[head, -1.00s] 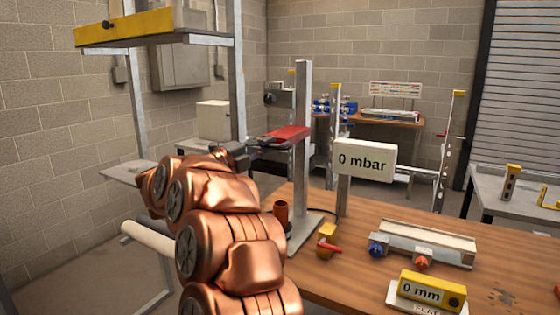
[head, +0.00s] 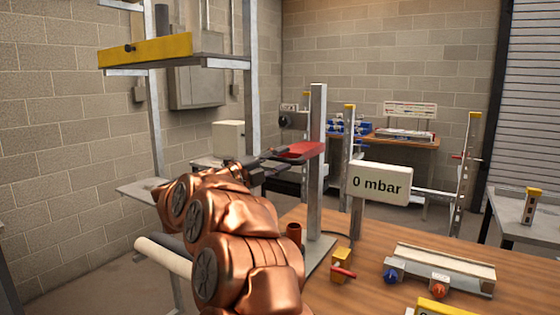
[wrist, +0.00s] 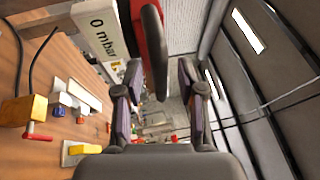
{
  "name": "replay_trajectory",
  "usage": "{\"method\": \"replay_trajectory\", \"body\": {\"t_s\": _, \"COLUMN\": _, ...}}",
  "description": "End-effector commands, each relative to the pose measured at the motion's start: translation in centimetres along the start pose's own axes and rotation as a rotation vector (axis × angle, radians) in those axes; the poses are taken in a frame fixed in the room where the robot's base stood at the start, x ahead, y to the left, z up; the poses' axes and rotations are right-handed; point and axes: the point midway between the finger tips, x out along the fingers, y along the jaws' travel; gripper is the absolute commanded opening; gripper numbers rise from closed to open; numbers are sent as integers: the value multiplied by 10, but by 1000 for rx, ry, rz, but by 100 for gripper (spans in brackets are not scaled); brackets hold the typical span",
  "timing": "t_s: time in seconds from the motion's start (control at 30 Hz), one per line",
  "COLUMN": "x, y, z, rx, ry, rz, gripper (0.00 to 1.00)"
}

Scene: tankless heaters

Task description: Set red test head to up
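The red test head (head: 303,150) is on the upright metal post (head: 317,180) at the left end of the wooden bench, sticking out to the left at a near-level angle. My gripper (head: 262,163) is at its left, free end. In the wrist view, the red head (wrist: 155,30) enters from the top, with a dark bar along its side reaching down between the fingers. My gripper (wrist: 160,108) is open there, with a gap visible on both sides of the bar. The head view does not show clearly whether the fingers touch it.
A "0 mbar" display (head: 380,184) stands right of the post. The bench (head: 330,297) holds an orange-brown cup (head: 294,233), a yellow valve with a red lever (head: 343,265) and a manifold (head: 440,265) with blue and orange knobs. A yellow-edged shelf (head: 150,50) hangs at upper left.

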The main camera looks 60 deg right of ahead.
Motion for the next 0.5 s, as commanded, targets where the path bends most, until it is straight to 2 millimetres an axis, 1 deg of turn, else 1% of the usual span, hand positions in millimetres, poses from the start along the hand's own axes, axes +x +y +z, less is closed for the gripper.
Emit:
{"method": "replay_trajectory", "body": {"t_s": 0.13, "x": -5, "y": 0, "z": 0, "rx": 0, "ry": -1, "rz": 1, "gripper": 39}}
{"method": "replay_trajectory", "body": {"t_s": 0.27, "x": -18, "y": 0, "z": 0, "rx": 1, "ry": -1, "rz": 1, "gripper": 39}}
{"method": "replay_trajectory", "body": {"t_s": 0.5, "x": -54, "y": 0, "z": 1, "rx": 1, "ry": -3, "rz": 1, "gripper": 39}}
